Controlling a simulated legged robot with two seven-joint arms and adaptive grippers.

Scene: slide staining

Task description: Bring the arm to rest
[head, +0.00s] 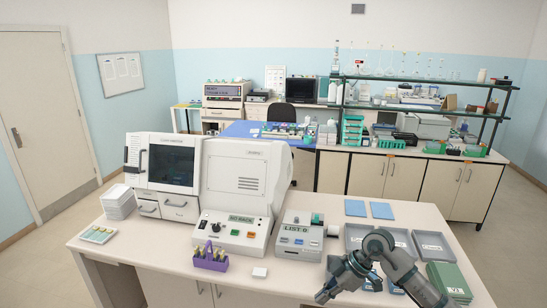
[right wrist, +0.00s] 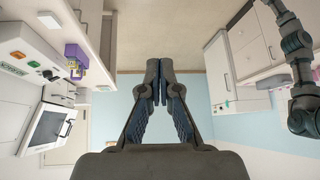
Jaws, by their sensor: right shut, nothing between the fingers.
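My left gripper does not show in either view.
The white bench (head: 120,246) carries a large staining machine (head: 237,180), a purple rack (head: 210,258), a smaller grey device (head: 299,236), grey trays (head: 433,246) and green boxes (head: 450,283). Two blue pads (head: 380,211) lie behind the trays. The bench's front left is mostly clear.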

